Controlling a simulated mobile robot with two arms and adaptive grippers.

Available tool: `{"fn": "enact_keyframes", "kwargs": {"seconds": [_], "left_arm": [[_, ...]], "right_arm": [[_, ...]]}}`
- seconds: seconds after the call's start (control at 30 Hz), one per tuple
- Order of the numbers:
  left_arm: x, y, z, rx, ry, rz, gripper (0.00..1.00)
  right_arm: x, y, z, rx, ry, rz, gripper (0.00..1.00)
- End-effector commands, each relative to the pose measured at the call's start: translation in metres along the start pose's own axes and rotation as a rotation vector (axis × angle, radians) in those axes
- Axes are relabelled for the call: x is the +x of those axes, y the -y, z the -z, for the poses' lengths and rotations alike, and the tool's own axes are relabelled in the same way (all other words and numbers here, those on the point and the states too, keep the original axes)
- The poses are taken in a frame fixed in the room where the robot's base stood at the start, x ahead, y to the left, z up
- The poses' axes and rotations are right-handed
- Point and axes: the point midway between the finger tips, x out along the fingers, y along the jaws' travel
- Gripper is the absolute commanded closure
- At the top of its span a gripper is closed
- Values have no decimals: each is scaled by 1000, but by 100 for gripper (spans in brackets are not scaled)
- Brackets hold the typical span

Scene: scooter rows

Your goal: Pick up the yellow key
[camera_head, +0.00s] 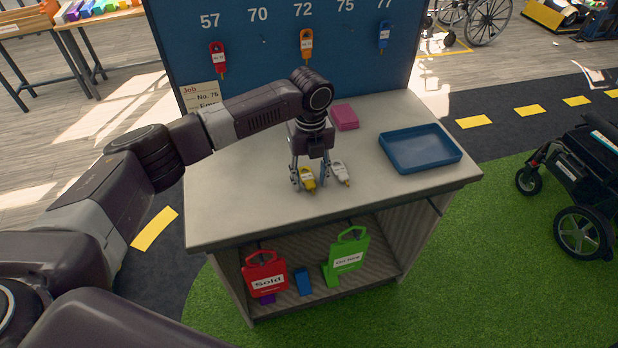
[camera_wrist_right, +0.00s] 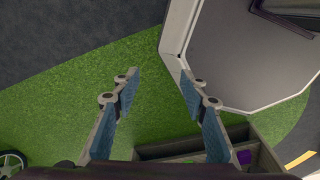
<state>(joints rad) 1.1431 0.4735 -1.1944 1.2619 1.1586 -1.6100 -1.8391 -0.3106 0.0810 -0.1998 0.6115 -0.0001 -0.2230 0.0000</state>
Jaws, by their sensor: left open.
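The yellow key (camera_head: 307,180) lies on the grey tabletop, its white label facing up. My left gripper (camera_head: 309,182) points down over it with fingers open. One finger is at the key's left, the other between it and a white key (camera_head: 341,172). I cannot tell whether the fingers touch the key. My right gripper (camera_wrist_right: 158,82) shows in the right wrist view, open and empty, with grass and the table's edge beyond it.
A blue tray (camera_head: 420,148) and a pink block (camera_head: 344,117) stand on the table. The blue key board (camera_head: 270,55) rises behind, with red, orange and blue keys hanging. The tabletop's front left is clear.

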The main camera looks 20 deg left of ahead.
Motion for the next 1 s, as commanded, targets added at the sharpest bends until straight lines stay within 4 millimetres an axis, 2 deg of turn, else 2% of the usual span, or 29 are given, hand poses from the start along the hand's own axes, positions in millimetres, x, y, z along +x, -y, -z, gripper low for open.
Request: {"fn": "enact_keyframes", "kwargs": {"seconds": [0.03, 0.17, 0.43, 0.47, 0.77, 0.87, 1.0], "left_arm": [[1, 0, 0, 1, 0, 0, 59], [1, 0, 0, 1, 0, 0, 59], [0, 0, 0, 1, 0, 0, 87], [0, 0, 0, 1, 0, 0, 88], [-1, 1, 0, 1, 0, 1, 88], [-6, 1, 0, 1, 1, 2, 88], [-23, 1, 0, 2, 3, 4, 88]], "right_arm": [[0, -1, 12, 0, -16, -2, 60], [0, -3, 28, 0, -43, -3, 60], [0, -1, 22, 1, -32, -1, 60], [0, 0, 20, 1, -30, -1, 60], [1, 1, 9, 1, -14, 1, 60], [2, 1, 10, 0, -15, 1, 60], [6, 1, 11, 0, -17, 1, 60]]}}
